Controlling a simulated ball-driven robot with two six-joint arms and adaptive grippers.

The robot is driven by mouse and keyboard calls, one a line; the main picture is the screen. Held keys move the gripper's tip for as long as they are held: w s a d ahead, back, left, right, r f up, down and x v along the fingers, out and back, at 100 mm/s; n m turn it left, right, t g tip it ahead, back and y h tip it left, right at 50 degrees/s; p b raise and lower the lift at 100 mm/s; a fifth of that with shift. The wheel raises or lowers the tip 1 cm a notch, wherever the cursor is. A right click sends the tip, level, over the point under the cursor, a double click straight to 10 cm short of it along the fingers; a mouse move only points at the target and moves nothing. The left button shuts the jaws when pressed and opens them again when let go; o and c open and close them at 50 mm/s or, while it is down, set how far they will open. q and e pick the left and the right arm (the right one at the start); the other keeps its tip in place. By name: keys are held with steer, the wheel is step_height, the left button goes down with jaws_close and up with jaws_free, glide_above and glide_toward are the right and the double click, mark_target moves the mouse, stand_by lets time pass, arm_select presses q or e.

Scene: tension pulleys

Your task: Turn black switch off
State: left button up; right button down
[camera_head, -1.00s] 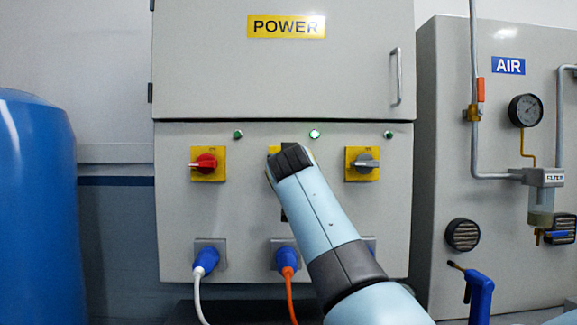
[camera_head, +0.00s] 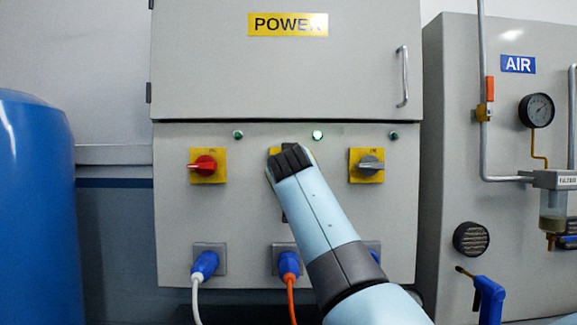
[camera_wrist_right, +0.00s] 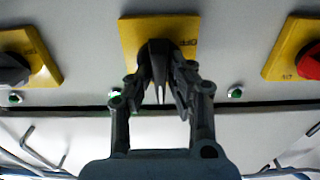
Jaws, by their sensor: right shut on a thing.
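The black switch's yellow plate (camera_head: 274,152) is the middle one on the grey power panel, mostly hidden behind my right gripper (camera_head: 290,160) in the head view. In the right wrist view, which sees the panel upside down, the yellow plate (camera_wrist_right: 183,28) shows behind the gripper (camera_wrist_right: 160,62). Its fingers are closed together at the plate's middle, on the black switch's knob. My left gripper is out of view.
A red switch (camera_head: 205,163) is left of the gripper and a grey switch (camera_head: 368,163) is right. Green lamps sit above; the middle lamp (camera_head: 317,135) looks whitish. Plugs (camera_head: 204,264) with cables are below. The air cabinet (camera_head: 455,170) stands right, a blue tank (camera_head: 38,200) left.

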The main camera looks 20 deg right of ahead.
steer(key=n+p, duration=0.3)
steer(key=n, duration=0.3)
steer(key=n+p, duration=0.4)
steer(key=n, duration=0.2)
steer(key=n+p, duration=0.3)
steer(key=n, duration=0.3)
steer(key=shift+a+f, duration=0.2)
steer(key=shift+f, duration=0.15)
stand_by(0.5)
steer(key=c, duration=1.2)
jaws_free()
steer(key=shift+c, duration=0.2)
